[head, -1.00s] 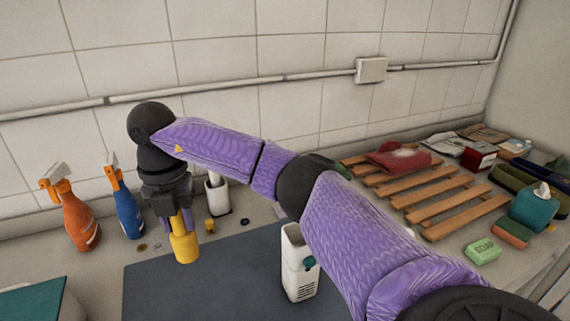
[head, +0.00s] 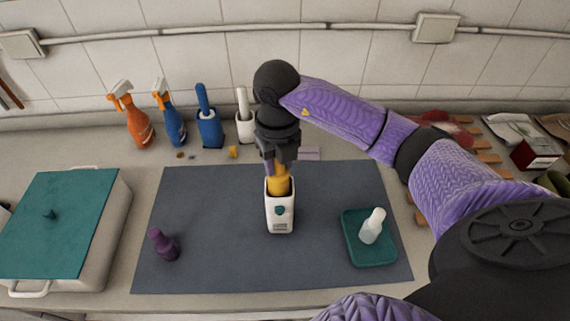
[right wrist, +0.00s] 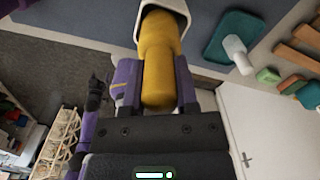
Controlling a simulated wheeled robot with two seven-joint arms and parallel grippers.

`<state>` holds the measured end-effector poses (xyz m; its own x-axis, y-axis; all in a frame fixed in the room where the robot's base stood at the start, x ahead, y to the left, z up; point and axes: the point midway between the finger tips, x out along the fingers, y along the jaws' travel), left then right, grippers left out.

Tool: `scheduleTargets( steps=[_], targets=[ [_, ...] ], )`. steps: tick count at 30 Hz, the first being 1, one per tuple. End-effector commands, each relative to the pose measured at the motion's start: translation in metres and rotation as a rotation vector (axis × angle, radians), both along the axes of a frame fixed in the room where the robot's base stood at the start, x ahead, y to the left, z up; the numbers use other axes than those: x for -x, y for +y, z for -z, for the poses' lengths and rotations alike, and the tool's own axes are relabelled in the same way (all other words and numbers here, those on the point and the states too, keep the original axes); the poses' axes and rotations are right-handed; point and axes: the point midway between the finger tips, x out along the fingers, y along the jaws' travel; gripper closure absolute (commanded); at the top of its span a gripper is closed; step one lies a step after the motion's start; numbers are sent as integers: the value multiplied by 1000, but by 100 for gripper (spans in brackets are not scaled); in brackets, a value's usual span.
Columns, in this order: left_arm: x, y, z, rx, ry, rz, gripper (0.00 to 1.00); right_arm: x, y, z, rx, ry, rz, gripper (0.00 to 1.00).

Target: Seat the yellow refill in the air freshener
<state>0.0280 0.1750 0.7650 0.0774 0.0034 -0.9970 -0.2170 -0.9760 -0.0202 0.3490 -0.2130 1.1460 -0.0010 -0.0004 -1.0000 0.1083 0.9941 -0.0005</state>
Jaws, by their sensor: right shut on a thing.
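The yellow refill (head: 280,184) is upright above the white air freshener (head: 280,221), its lower part hidden inside the top opening. The air freshener stands upright on the dark mat and has a teal button on its front. My right gripper (head: 278,163) is shut on the upper part of the refill from above. In the right wrist view the refill (right wrist: 158,55) lies between my fingers, and its far end goes into the white rim of the air freshener (right wrist: 144,8). How deep it sits inside cannot be told. My left gripper is not in view.
On the dark mat (head: 210,255) are a purple refill-like bottle (head: 163,245) and a teal tray (head: 369,252) with a white bottle (head: 372,226). A teal-lidded bin (head: 60,225) stands left. Spray bottles (head: 133,122) and brush holders line the wall.

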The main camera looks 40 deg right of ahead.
Motion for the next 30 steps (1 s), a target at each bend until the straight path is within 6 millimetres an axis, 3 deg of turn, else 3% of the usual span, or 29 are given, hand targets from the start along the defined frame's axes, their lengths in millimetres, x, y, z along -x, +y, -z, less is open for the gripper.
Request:
scheduleTargets(
  steps=[7,12,13,17,26,30],
  targets=[
    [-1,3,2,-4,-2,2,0,1,0,41,1,3,1,100],
    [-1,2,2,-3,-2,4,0,0,0,42,1,-1,1,100],
    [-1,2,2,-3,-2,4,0,0,0,42,1,-1,1,56],
    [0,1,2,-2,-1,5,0,0,0,41,1,-1,1,29],
    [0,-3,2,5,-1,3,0,0,0,39,1,-1,2,27],
    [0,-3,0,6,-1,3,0,-1,-1,13,2,-6,1,27]
  ],
)
